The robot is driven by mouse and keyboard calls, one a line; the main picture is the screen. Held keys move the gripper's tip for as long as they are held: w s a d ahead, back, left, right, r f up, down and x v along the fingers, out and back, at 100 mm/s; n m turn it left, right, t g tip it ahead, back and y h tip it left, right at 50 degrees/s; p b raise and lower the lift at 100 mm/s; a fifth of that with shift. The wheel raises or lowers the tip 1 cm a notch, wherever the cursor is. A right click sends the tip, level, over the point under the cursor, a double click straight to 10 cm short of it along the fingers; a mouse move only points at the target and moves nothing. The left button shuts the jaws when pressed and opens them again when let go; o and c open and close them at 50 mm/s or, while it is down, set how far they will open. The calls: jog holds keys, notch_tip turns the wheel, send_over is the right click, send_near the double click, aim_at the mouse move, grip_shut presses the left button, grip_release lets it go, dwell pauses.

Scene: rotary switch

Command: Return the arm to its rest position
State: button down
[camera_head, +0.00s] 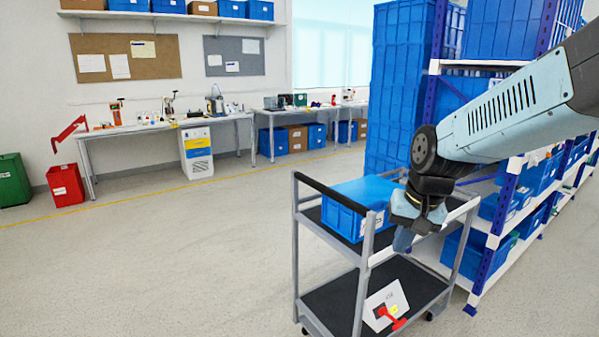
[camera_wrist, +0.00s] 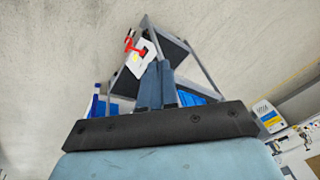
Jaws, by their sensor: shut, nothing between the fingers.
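My gripper (camera_head: 403,238) hangs at the end of my light-blue arm in the head view, pointing down over the right side of a grey cart. In the wrist view its two blue-grey fingers (camera_wrist: 157,86) lie close together, shut and empty. A white panel with a red rotary switch (camera_head: 391,316) stands on the cart's lower shelf, below and apart from the gripper. The red switch (camera_wrist: 131,42) also shows in the wrist view, beyond the fingertips.
The cart (camera_head: 326,222) carries a blue crate (camera_head: 352,212) on its top shelf, close left of my gripper. A rack with blue bins (camera_head: 495,205) stands right behind the arm. Workbenches (camera_head: 160,125) line the back wall. Open floor (camera_head: 170,260) lies to the left.

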jog(key=s+d+r+n+t+h, duration=0.1)
jog(key=s+d+r+n+t, duration=0.1)
jog(key=s+r, duration=0.6)
jog(key=shift+s+d+r+t, duration=0.25)
jog(key=shift+s+d+t, duration=0.25)
jog(key=shift+s, duration=0.6)
